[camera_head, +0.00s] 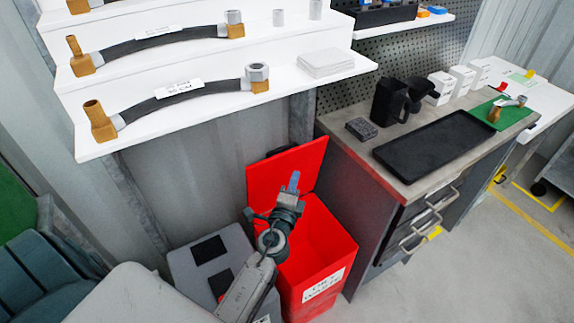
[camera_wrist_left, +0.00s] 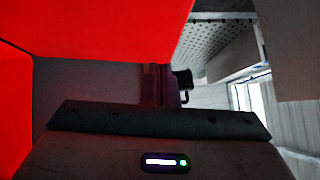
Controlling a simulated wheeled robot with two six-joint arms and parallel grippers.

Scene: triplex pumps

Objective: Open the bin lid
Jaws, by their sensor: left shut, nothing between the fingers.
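The red bin (camera_head: 335,235) stands on the floor left of the workbench, with a white label on its front. Its red lid (camera_head: 312,160) is raised and tilts up at the back, so the bin's mouth is open. My left gripper (camera_head: 293,182) is shut and empty, in front of the lid and above the bin's opening. I cannot tell whether it touches the lid. In the left wrist view, red surfaces, likely the lid (camera_wrist_left: 110,25) and a bin wall, fill the top and left. My right gripper is not in view.
A grey box (camera_head: 205,255) with black patches stands left of the bin. The workbench (camera_head: 345,135) with a black tray (camera_head: 435,145) and drawer handles is close on the right. White shelves (camera_head: 200,130) with hoses overhang behind. Open floor lies at front right.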

